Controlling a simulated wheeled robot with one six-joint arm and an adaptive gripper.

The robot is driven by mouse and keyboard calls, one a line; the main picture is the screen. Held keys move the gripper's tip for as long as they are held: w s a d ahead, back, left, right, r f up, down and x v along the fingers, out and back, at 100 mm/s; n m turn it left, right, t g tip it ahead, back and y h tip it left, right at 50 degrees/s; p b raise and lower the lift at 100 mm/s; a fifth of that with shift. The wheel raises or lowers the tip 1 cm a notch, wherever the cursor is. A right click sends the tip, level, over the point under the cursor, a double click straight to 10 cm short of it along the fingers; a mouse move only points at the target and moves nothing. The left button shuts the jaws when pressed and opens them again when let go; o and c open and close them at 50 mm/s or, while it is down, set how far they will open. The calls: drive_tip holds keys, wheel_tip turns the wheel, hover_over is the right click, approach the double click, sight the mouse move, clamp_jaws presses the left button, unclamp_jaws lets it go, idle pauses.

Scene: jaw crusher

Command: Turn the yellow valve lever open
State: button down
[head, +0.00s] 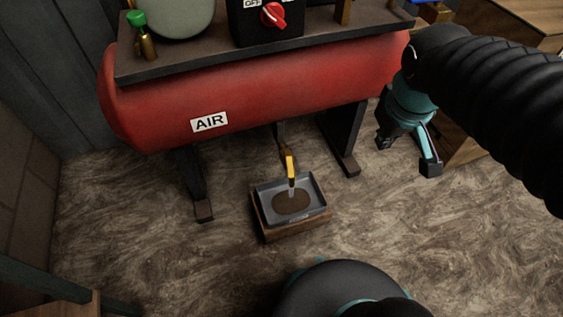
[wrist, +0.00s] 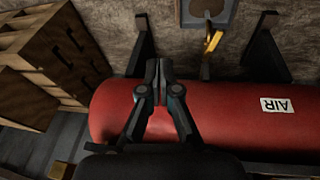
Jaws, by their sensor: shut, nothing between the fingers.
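The yellow valve lever (head: 287,160) hangs under the middle of the red tank (head: 265,92) and points down toward the floor. A pale short piece shows below it; I cannot tell what it is. In the wrist view the lever (wrist: 212,41) shows beyond the tank's edge, to the right of my gripper. My gripper (wrist: 158,72) is shut and empty, in front of the red tank in that view and apart from the lever. In the head view my arm comes in from the right, with its hand by the tank's right end.
A grey tray (head: 262,190) with a brown patch sits on a wooden block (head: 295,229) below the lever. Dark tank legs (head: 193,182) (head: 341,140) stand either side. Wooden cabinets (wrist: 55,55) stand near the tank's end. The floor around the tray is clear.

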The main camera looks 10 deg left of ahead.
drive_tip(key=w+a+f+n+g, duration=0.2)
drive_tip(key=w+a+f+n, duration=0.1)
drive_tip(key=w+a+n, duration=0.3)
drive_tip(key=n+h+p, duration=0.2)
drive_tip(key=n, duration=0.1)
hover_over(289, 164)
drive_tip(key=s+d, duration=0.3)
drive_tip(key=d, duration=0.1)
drive_tip(key=s+a+x, duration=0.1)
drive_tip(key=x, duration=0.3)
drive_tip(key=s+a+f+n+h+p, duration=0.1)
drive_tip(key=a+f+n+h, duration=0.1)
drive_tip(key=a+f+n, duration=0.75)
drive_tip(key=w+d+f+m, duration=0.2)
drive_tip(key=d+f, duration=0.1)
drive_tip(key=f, duration=0.8)
drive_tip(key=shift+d+b, duration=0.15)
drive_tip(key=shift+b, duration=0.2)
drive_tip(key=shift+m, duration=0.25)
